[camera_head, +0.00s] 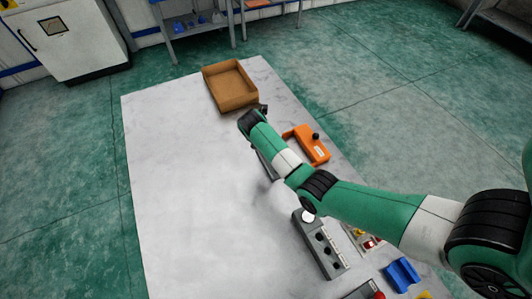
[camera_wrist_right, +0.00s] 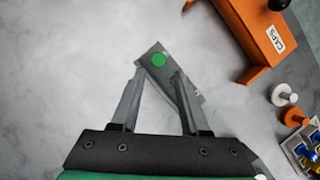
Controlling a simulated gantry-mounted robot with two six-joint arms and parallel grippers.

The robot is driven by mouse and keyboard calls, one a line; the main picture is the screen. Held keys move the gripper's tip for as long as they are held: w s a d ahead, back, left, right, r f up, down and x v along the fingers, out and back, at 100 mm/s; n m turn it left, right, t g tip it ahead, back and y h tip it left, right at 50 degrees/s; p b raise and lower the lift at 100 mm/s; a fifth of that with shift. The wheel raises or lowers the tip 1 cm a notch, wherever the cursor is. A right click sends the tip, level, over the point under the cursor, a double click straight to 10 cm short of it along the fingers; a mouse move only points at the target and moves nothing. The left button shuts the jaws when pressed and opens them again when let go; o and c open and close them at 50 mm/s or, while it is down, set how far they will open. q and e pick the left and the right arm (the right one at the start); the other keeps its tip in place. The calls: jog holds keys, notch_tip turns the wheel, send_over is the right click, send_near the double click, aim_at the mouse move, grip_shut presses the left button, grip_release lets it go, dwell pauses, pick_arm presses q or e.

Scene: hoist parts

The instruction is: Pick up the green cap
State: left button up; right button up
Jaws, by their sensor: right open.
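The green cap (camera_wrist_right: 158,60) shows as a small green disc at the end of a grey bar-like part (camera_wrist_right: 157,50) in the right wrist view. My right gripper (camera_wrist_right: 158,72) is open, with its two fingertips apart on either side of the grey part just below the cap. I cannot tell whether the fingers touch it. In the head view my right arm (camera_head: 370,210) reaches in from the right and hides the cap. My left gripper is not in view.
An orange holder (camera_head: 312,145) labelled CAPS (camera_wrist_right: 276,39) stands right of the gripper. A brown open box (camera_head: 213,92) is at the table's far end. A grey control box (camera_head: 318,246) and a blue part (camera_head: 402,273) lie nearer. The table's left side (camera_head: 180,200) is clear.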

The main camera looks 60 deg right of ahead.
jog(key=shift+d+f, duration=0.25)
jog(key=shift+f, duration=0.35)
jog(key=b+x, duration=0.3)
jog(key=x, duration=0.2)
jog(key=shift+w+f, duration=0.1)
jog(key=shift+c, duration=0.3)
grip_shut()
